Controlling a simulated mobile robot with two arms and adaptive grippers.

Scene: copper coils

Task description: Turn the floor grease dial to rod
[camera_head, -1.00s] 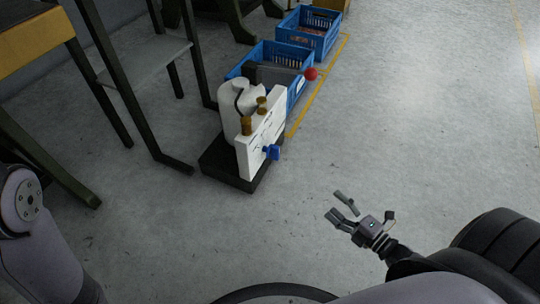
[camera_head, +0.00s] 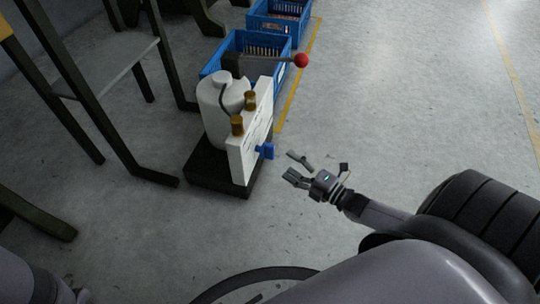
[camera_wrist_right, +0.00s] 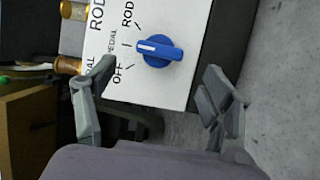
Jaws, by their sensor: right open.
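The blue dial (camera_head: 265,151) sits on the white panel (camera_head: 243,152) of the grease unit on the floor. In the right wrist view the dial (camera_wrist_right: 160,52) shows a white pointer mark facing picture-left, toward the middle tick by PEDAL. ROD is printed above that tick and OFF below it. My right gripper (camera_head: 291,165) is open and empty, just right of the dial and apart from it. In the wrist view its fingers (camera_wrist_right: 158,82) are spread wide, below and to either side of the dial.
The unit has a white tank (camera_head: 217,118), brass fittings, a lever with a red ball (camera_head: 301,60) and a black base (camera_head: 208,174). Blue crates (camera_head: 290,38) stand behind it. A dark metal frame (camera_head: 160,177) stands at left. Floor to the right is clear.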

